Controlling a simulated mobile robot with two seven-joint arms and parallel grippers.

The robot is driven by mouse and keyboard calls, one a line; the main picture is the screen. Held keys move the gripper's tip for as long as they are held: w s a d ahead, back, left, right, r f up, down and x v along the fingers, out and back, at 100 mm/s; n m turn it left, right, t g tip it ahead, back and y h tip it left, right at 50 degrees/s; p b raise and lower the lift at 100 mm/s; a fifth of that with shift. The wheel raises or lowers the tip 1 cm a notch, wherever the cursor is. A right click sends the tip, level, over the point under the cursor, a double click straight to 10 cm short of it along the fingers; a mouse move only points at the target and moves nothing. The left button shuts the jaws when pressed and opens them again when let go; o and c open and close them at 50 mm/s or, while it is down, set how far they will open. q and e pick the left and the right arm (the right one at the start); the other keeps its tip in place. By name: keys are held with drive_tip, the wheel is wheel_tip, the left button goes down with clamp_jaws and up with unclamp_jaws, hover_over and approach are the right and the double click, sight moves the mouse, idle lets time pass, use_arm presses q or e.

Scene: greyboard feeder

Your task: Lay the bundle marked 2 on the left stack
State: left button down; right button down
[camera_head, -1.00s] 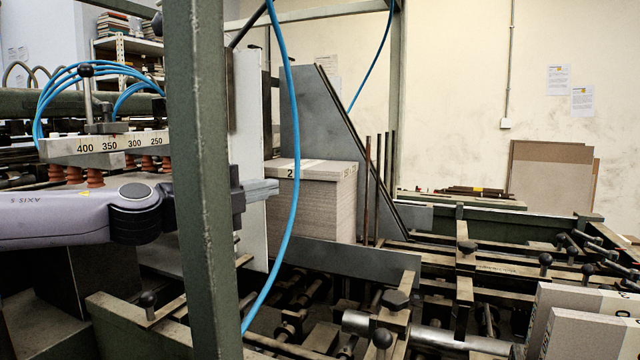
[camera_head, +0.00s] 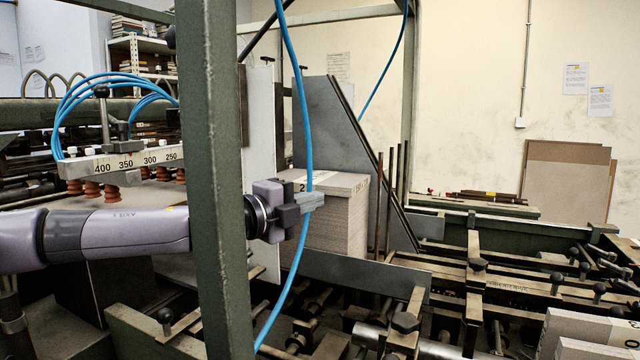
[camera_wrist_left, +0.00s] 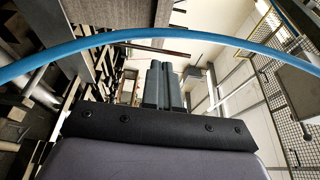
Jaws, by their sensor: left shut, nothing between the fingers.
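I cannot tell where a bundle ends and the stack begins. My left gripper (camera_head: 312,201) is shut and empty in front of the stack's left part, and it hides some of its front face. The gripper's shut fingers also show in the left wrist view (camera_wrist_left: 165,85). More board bundles with pale bands (camera_head: 590,335) stand at the lower right, cut by the picture's edge. My right gripper is not in view.
A green upright post (camera_head: 222,150) stands in front of my left arm. A blue hose (camera_head: 303,100) hangs close by the left gripper and also crosses the left wrist view (camera_wrist_left: 200,37). A slanted grey plate (camera_head: 345,140) and thin rods (camera_head: 390,205) flank the stack.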

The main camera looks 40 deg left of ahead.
sight(332, 190)
use_arm(q)
drive_tip(key=shift+w+a+f+b, duration=0.15)
drive_tip(key=shift+w+a, duration=0.25)
drive_tip(key=shift+w, duration=0.75)
drive_tip(key=shift+w+a+r+b, duration=0.15)
drive_tip(key=shift+w+a, duration=0.25)
drive_tip(key=shift+w, duration=0.7)
drive_tip(key=shift+w+a, duration=0.5)
drive_tip(key=shift+w, duration=0.05)
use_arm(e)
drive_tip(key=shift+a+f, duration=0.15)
use_arm(q)
drive_tip(key=shift+b, duration=0.35)
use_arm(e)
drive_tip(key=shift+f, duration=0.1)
